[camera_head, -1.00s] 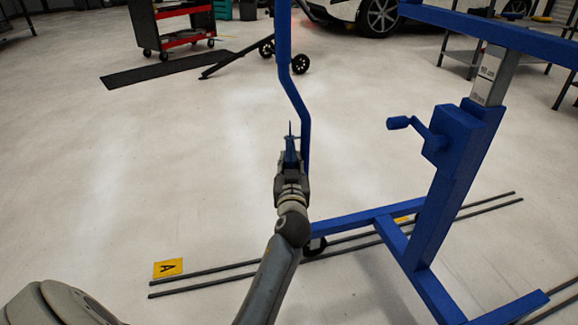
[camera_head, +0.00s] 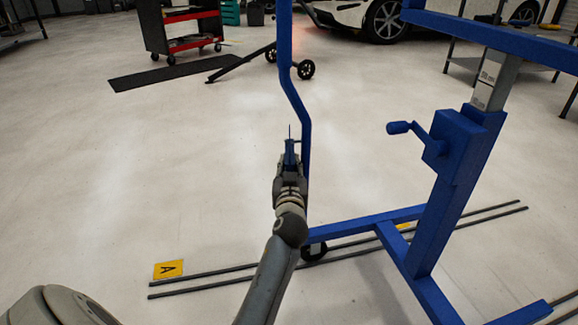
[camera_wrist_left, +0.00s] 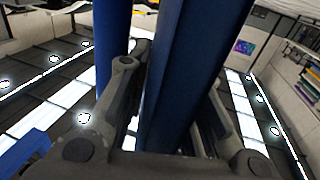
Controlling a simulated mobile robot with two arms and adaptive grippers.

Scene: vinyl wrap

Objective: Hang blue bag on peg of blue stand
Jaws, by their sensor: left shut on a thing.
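The blue stand (camera_head: 447,190) fills the right side of the head view, with a base, an upright column, a crank handle and a bent blue pole (camera_head: 294,92) left of the column. I cannot make out the peg. My right gripper is out of view.
Two long dark rails (camera_head: 222,278) lie on the floor under the stand's base, near a yellow marker (camera_head: 168,269). A red and black cart (camera_head: 183,28), a dark mat (camera_head: 160,76) and a white car (camera_head: 365,15) are farther back. The floor at left is clear.

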